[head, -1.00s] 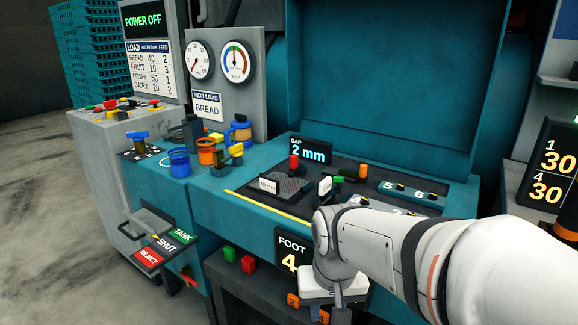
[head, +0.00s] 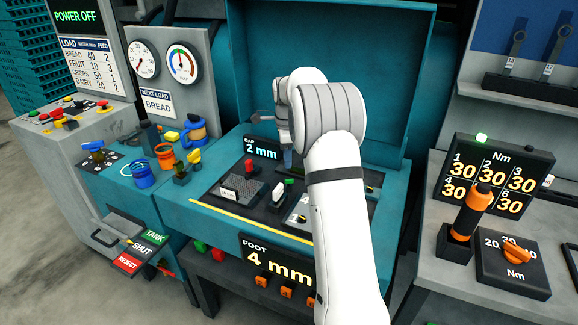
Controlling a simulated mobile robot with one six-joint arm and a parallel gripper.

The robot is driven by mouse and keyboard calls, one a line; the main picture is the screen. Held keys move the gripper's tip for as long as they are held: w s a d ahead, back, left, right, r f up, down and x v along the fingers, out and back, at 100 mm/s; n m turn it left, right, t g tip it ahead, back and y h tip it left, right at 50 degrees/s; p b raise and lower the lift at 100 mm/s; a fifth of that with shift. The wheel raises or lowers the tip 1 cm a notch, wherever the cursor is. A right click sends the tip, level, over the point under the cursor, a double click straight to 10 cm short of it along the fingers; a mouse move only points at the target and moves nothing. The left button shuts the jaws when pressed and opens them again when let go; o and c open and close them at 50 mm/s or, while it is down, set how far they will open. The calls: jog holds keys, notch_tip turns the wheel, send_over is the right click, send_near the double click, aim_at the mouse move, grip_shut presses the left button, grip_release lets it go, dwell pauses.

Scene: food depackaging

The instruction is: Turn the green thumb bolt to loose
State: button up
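A small green part (head: 289,181), which looks like the green thumb bolt, sits in the dark recessed bed of the teal machine, beside a white-topped lever (head: 278,188). It is too small to tell whether it is tight or loose. My gripper (head: 285,155) is above the back of the bed, just right of the gap display, apart from the green part as far as I can see. My wrist and forearm cover much of it and the right side of the bed. Its fingers are not clear enough to tell open from shut.
The gap display (head: 262,148) reads 2 mm; a red-topped knob (head: 249,167) stands in front of it. The raised teal lid (head: 400,60) is behind my arm. An orange-handled tool (head: 473,210) stands on the right bench. Blue and orange cups are at left.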

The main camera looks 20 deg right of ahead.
aim_at(289, 181)
notch_tip(289, 181, down, 8)
jog(key=shift+r, duration=0.1)
dwell(0.4)
jog(key=shift+c, duration=0.2)
grip_shut()
jog(key=shift+d, duration=0.2)
jog(key=shift+a, duration=0.1)
